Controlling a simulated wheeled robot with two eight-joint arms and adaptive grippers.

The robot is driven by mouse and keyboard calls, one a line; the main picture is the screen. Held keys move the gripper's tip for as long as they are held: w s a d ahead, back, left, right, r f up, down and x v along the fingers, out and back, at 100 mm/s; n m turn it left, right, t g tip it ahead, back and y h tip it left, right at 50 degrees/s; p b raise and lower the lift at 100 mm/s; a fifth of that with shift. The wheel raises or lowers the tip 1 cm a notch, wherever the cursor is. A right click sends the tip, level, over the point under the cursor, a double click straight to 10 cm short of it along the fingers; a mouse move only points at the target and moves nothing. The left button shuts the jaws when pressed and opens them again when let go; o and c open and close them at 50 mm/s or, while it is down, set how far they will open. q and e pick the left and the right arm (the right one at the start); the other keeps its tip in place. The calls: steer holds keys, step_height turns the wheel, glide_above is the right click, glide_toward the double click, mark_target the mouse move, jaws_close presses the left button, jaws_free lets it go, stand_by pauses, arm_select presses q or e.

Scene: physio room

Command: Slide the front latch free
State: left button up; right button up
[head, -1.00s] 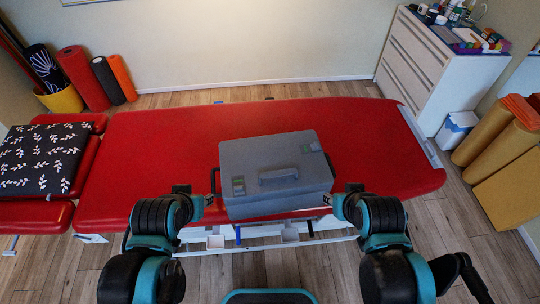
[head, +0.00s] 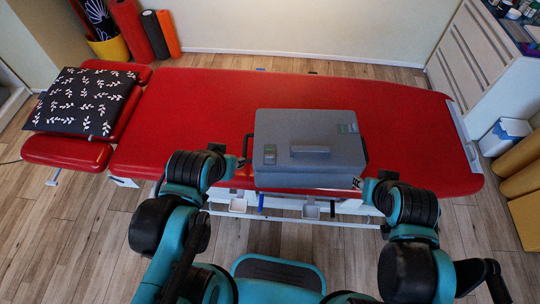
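A closed grey case (head: 310,172) with a handle (head: 310,151) on its lid lies on the red treatment table (head: 405,125). Two small patches with green show on the lid, one near the front left corner (head: 269,155) and one at the far right (head: 348,128). I cannot make out which part is the front latch; the front face shows only as a narrow strip. My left gripper (head: 242,161) is just left of the case, near a dark side handle (head: 246,145). My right gripper (head: 359,183) is at the front right corner. Finger openings and any contact are too small to tell.
A black patterned cushion (head: 84,100) lies at the table's left end. A white drawer cabinet (head: 480,70) stands at the back right. Rolled mats (head: 137,28) stand at the back left. The red surface behind and right of the case is clear.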

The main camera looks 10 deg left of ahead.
arm_select(q)
steer(key=m+g+p, duration=0.7)
steer(key=m+p, duration=0.4)
steer(key=m, duration=0.4)
glide_toward(270, 156)
steer(key=shift+w+a, duration=0.1)
steer(key=shift+a, duration=0.1)
steer(key=shift+d+f+m, duration=0.15)
steer(key=shift+f+m, duration=0.1)
steer(key=shift+m, duration=0.25)
steer(key=shift+f, duration=0.3)
step_height(270, 156, down, 7)
steer(key=b, duration=0.2)
steer(key=shift+f+b, duration=0.15)
steer(key=shift+b, duration=0.15)
